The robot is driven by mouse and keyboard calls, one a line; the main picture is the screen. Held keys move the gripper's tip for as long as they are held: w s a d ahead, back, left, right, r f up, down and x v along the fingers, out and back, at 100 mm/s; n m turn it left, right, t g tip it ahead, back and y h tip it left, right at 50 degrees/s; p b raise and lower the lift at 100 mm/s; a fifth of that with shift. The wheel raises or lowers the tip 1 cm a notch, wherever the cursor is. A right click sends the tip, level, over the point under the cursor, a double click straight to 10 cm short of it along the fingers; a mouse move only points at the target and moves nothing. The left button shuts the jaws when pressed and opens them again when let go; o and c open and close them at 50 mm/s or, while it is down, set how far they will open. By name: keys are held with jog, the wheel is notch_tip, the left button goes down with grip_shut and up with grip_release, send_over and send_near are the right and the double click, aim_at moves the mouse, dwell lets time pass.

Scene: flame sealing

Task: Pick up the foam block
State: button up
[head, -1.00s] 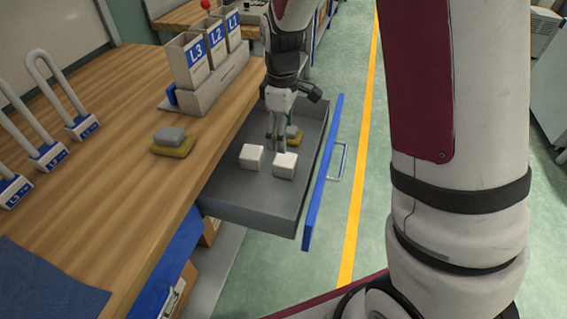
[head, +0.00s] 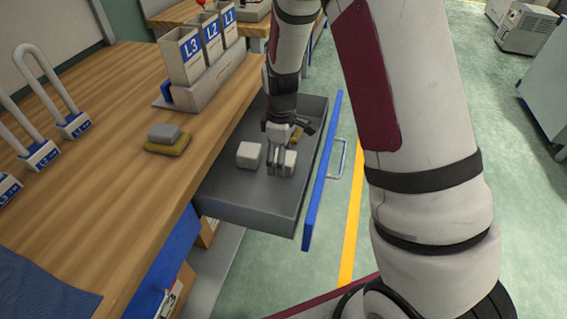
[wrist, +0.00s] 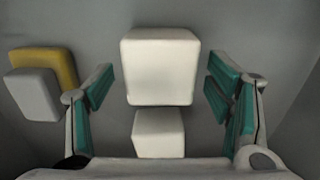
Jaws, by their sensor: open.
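Two white foam blocks lie in the open drawer (head: 240,205). The left block (head: 249,155) stands clear; the right block (head: 291,164) is partly hidden by my gripper (head: 280,168). In the wrist view my gripper (wrist: 160,85) is open, one teal-padded finger on each side of the larger-looking white block (wrist: 160,68), with gaps on both sides. That seems to be the right block. The other white block (wrist: 158,134) shows below it, near the gripper's base. Whether the fingertips reach down beside the block is hard to tell.
A grey-and-yellow block pair (wrist: 42,80) lies in the drawer left of my fingers in the wrist view. A similar pair (head: 167,140) sits on the wooden table (head: 120,180). Labelled bins (head: 200,55) stand behind. The drawer's blue front (head: 322,175) borders the right.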

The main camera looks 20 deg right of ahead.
jog(key=c, duration=0.9)
jog(key=shift+r, duration=0.15)
